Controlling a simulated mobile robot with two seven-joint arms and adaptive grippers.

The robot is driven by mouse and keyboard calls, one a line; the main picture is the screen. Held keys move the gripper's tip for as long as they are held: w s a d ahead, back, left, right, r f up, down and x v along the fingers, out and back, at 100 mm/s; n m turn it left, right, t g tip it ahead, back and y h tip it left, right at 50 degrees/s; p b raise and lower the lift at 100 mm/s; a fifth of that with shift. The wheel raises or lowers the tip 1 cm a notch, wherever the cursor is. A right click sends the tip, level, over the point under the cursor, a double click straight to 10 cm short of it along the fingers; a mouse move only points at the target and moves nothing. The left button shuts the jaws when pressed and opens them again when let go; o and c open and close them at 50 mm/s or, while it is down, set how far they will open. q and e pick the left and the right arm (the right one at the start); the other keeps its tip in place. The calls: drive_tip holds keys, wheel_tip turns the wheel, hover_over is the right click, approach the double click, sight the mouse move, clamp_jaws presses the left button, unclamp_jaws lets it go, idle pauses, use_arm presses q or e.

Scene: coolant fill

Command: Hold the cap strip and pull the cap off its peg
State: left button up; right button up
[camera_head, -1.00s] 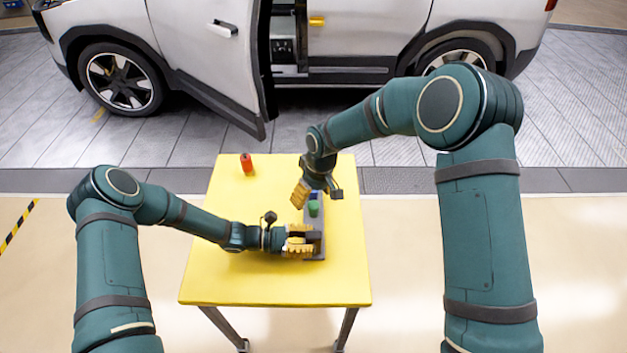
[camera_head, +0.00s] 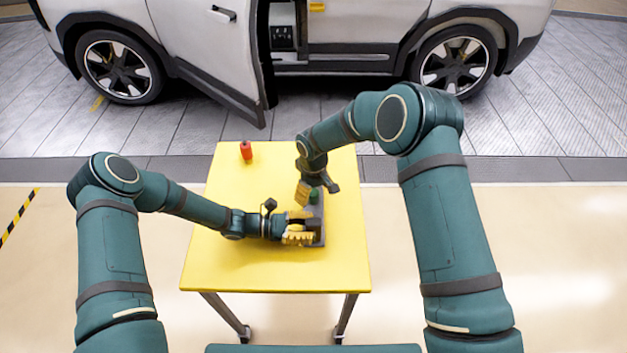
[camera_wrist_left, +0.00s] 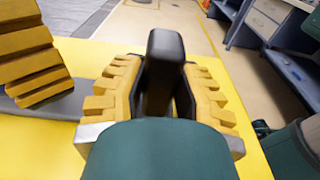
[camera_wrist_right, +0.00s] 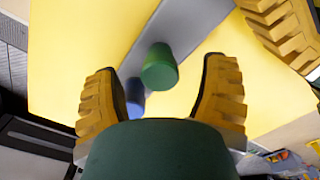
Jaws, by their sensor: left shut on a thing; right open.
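The grey cap strip (camera_head: 319,222) lies on the yellow table, and it shows in the right wrist view (camera_wrist_right: 186,24). A green cap (camera_wrist_right: 160,68) stands on it, with a blue cap (camera_wrist_right: 134,103) beyond, partly hidden. My left gripper (camera_head: 300,228) is shut on a dark upright block (camera_wrist_left: 163,70) at the near end of the strip. My right gripper (camera_wrist_right: 163,66) is open above the strip, its fingers on either side of the green cap and apart from it. In the head view the green cap (camera_head: 314,196) is partly covered by my right gripper (camera_head: 308,192). The pegs are hidden.
A red cylinder (camera_head: 246,150) stands at the table's back left. The yellow table (camera_head: 230,265) is otherwise clear left of the strip. A silver car (camera_head: 360,30) with an open door stands behind. My two grippers are close together.

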sight(314, 192)
drive_tip(key=shift+f, duration=1.05)
clamp_jaws()
drive_tip(key=c, duration=1.1)
unclamp_jaws()
drive_tip(key=shift+r, duration=0.4)
drive_tip(key=shift+r, duration=2.4)
drive_tip(key=shift+r, duration=0.1)
